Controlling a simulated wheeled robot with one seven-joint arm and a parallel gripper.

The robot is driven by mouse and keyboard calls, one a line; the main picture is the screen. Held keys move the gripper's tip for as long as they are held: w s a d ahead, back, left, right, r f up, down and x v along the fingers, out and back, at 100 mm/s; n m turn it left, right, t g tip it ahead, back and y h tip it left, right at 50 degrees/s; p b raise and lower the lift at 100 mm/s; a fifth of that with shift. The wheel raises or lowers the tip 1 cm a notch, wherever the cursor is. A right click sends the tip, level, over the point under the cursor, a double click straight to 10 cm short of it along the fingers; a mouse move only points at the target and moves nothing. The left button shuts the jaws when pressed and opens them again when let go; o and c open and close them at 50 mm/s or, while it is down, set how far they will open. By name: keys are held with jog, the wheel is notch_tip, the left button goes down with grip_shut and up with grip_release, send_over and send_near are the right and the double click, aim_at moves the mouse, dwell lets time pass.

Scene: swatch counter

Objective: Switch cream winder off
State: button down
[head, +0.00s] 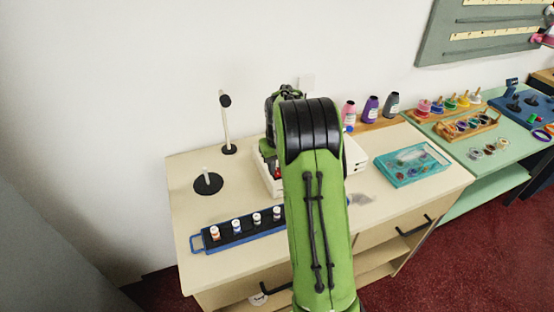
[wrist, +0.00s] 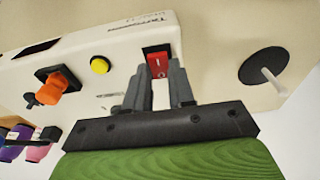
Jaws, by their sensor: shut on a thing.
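The cream winder (wrist: 205,30) fills much of the wrist view, seen close and tilted. Its red rocker switch (wrist: 158,61) has a white mark and sits between the tips of my gripper (wrist: 160,76), which is shut on it. A yellow button (wrist: 100,66) and an orange knob (wrist: 60,83) are on the same face, left of the switch. In the head view the winder (head: 357,156) stands on the cream counter, and my green arm hides its middle and my gripper. I cannot tell which way the switch is tipped.
On the counter (head: 190,170) are a blue rack (head: 197,243) with several small spools, a black disc with a peg (head: 208,184), a post (head: 226,130) and a teal tray (head: 412,168). Cones (head: 371,108) stand behind. The counter's front right is mostly clear.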

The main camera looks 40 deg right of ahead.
jog(key=c, duration=1)
grip_release()
jog(key=shift+o, duration=0.2)
jog(key=shift+r, duration=0.1)
notch_tip(320, 180, up, 16)
jog(key=s+p, duration=0.2)
jog(key=p, duration=0.1)
jog(key=shift+a+f, duration=0.25)
